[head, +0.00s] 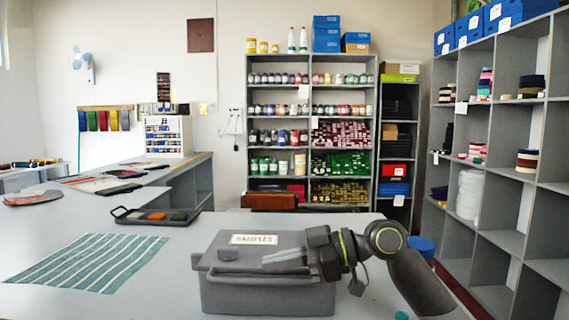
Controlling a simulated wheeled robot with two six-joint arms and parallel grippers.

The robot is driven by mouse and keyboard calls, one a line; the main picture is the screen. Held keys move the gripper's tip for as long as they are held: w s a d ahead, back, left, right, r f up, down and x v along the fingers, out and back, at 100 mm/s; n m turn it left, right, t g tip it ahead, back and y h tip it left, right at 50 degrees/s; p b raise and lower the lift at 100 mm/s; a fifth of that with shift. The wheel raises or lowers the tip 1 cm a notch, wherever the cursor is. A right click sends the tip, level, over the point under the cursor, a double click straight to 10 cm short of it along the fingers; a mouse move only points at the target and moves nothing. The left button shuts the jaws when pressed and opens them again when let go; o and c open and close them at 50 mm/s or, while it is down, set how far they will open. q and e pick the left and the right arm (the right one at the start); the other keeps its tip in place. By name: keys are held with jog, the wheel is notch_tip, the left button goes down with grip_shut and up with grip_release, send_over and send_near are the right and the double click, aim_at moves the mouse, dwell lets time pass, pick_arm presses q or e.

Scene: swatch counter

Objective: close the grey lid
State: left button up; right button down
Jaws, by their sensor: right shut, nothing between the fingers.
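A grey box (262,297) stands on the counter at the front middle of the head view. Its grey lid (225,243) bears a white label reading "SAMPLES" and lies over the box top, looking down or nearly down. I cannot tell whether it is fully seated. My right gripper (266,260) comes in from the right, shut and empty, with its fingers over the front part of the lid. I cannot tell whether the fingertips touch it. The gripper and wrist hide the right side of the lid. My left gripper is out of view.
A striped teal cloth (88,262) lies left of the box. A dark tray (155,216) with coloured swatches lies behind it. The counter (160,295) is clear between cloth and box. Shelves (310,130) stand beyond, and a grey shelf unit (505,150) at right.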

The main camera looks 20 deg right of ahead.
pick_arm(q)
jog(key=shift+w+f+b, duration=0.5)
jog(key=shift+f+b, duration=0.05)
jog(key=shift+b, duration=0.2)
pick_arm(e)
jog(key=shift+s+a+f+n, duration=0.15)
jog(key=shift+f+n, duration=0.1)
jog(key=shift+f, duration=0.35)
jog(key=shift+s+d+f+n, duration=0.1)
jog(key=shift+f+n, duration=0.15)
jog(key=shift+f, duration=0.3)
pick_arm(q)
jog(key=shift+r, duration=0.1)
pick_arm(e)
jog(key=shift+a, duration=0.1)
